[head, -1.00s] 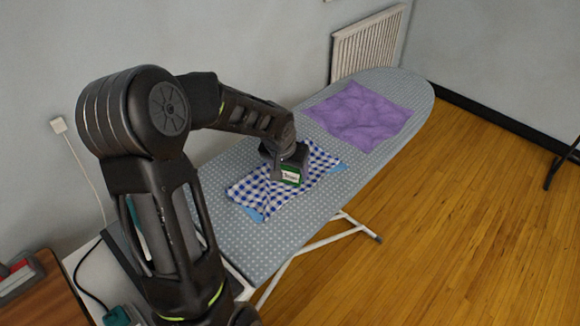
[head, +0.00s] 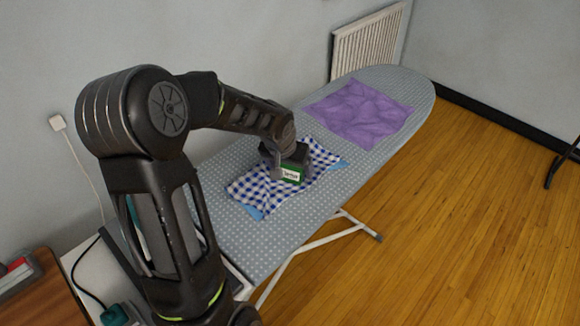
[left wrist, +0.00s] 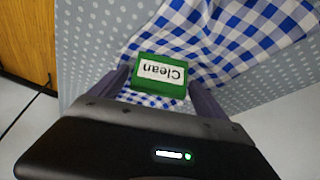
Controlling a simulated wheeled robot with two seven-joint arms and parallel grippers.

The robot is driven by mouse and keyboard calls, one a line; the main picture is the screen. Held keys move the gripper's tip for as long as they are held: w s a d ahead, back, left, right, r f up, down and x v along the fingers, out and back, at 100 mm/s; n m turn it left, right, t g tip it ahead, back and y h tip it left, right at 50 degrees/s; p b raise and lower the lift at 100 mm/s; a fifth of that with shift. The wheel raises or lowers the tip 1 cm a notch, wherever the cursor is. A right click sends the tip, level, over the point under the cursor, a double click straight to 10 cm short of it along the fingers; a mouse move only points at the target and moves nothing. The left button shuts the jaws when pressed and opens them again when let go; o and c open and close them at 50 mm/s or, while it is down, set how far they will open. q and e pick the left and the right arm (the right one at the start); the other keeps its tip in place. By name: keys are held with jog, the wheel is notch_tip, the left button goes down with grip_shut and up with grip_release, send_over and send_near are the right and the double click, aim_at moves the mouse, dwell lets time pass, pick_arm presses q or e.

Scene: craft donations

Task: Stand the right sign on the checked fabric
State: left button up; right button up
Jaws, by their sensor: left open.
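The sign (head: 292,175) is a small green block with a white label. It stands on the blue-and-white checked fabric (head: 247,192) on the ironing board. In the left wrist view the label on the sign (left wrist: 160,73) reads "Clean", upside down in the picture. My left gripper (head: 289,170) is low over the fabric, with its fingers open on either side of the sign. In the left wrist view my left gripper (left wrist: 160,86) shows one finger to each side of the block; whether they touch it is hard to tell. My right gripper is out of view.
A purple cloth (head: 362,114) lies farther along the dotted ironing board (head: 290,232). Light blue cloth (head: 254,212) shows under the checked fabric's edge. A radiator (head: 367,45) is on the wall behind. A wooden surface (head: 45,295) is at lower left.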

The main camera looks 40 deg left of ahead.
pick_arm(q)
jog(key=shift+r+p, duration=0.65)
jog(key=b+v, duration=0.2)
jog(key=v, duration=0.9)
jog(key=shift+s+r, duration=0.25)
